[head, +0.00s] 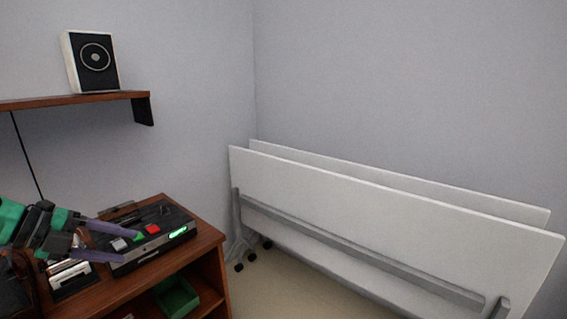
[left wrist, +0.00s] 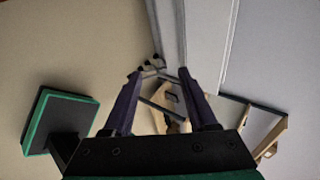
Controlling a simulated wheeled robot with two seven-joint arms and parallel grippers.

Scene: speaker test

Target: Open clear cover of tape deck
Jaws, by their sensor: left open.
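The tape deck (head: 178,222) is a dark box on top of a brown wooden cabinet at the lower left of the head view. It has red, green and pale buttons and a lit green display on its front. I cannot make out the clear cover; the arm hides part of the deck's left side. My left gripper (head: 132,248) is open, with its purple fingers spread over the deck's left part. I cannot tell whether they touch it. In the left wrist view the open fingers (left wrist: 160,74) have nothing clearly between them. My right gripper is not in view.
A pale device (head: 70,276) stands left of the deck. A green bin (head: 176,297) sits in the cabinet (head: 212,240) below. A speaker (head: 92,62) stands on a wall shelf (head: 70,101). White folded tables (head: 390,215) on castors stand to the right, with floor between.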

